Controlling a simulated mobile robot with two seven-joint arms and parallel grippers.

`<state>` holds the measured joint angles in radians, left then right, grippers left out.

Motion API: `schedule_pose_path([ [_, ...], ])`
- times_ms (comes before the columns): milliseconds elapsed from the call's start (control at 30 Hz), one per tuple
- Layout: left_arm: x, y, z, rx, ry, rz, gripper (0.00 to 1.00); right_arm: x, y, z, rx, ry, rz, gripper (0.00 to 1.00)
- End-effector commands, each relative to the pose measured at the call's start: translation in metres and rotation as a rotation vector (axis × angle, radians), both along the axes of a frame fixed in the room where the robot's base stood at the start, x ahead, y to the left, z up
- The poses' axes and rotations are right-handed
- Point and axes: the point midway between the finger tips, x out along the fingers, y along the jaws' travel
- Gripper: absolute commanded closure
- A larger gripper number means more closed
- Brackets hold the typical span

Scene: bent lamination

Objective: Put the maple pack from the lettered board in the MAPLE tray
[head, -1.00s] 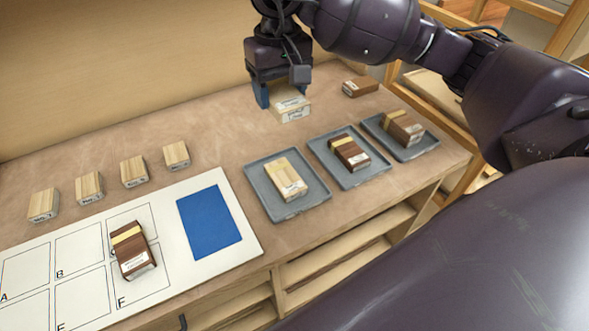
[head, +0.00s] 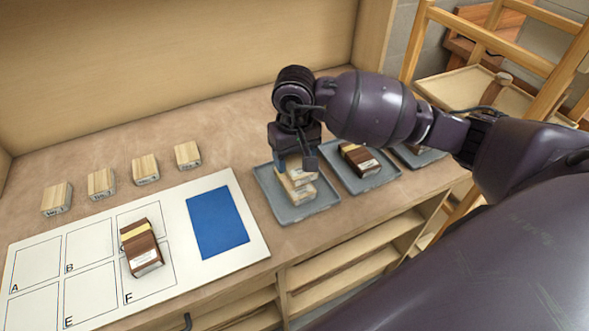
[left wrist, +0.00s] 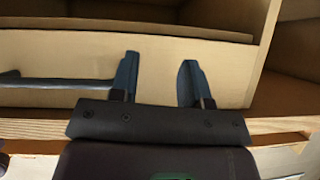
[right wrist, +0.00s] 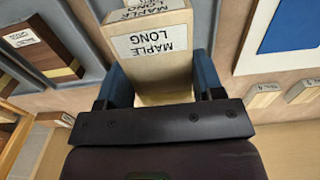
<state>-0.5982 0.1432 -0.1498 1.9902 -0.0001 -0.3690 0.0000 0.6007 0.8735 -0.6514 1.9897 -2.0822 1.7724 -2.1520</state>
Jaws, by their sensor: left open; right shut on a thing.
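My right gripper (head: 296,158) is shut on a pale maple pack (head: 294,178), whose label reads MAPLE LONG in the right wrist view (right wrist: 152,50). It holds the pack over the leftmost grey tray (head: 266,203). Another pale pack (head: 303,198) with a similar label lies in that tray, partly hidden below the held one. I cannot tell whether the two touch. The lettered board (head: 100,312) bears a dark brown pack (head: 146,258) with a yellow band, over the border of cell F and the cell above. My left gripper (left wrist: 158,80) is open and empty before a drawer front.
Two more grey trays stand to the right: the middle tray (head: 385,180) holds a brown pack (head: 358,158); the far one is mostly hidden by my arm. Several pale blocks (head: 145,172) stand in a row behind the board. A blue rectangle (head: 218,222) marks the board's right part.

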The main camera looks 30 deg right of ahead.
Motion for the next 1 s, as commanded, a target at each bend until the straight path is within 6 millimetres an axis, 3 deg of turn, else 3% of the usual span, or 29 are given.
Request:
schedule_pose_path([
  [400, 0.001, 0.000, 0.000, 0.000, -0.002, 0.000, 0.57, 0.000, 0.000, -0.042, 0.001, 0.001, 0.000, 0.64],
  [867, -0.006, 0.001, -0.008, 0.000, 0.014, 0.003, 0.57, 0.000, 0.000, -0.047, 0.000, -0.001, 0.001, 0.64],
  [900, -0.006, 0.001, -0.007, -0.001, 0.013, 0.003, 0.57, 0.000, 0.000, -0.046, 0.001, -0.001, 0.000, 0.33],
  [1000, -0.006, 0.000, -0.007, -0.001, 0.013, 0.003, 0.57, 0.000, 0.000, -0.046, 0.001, -0.001, 0.000, 0.17],
])
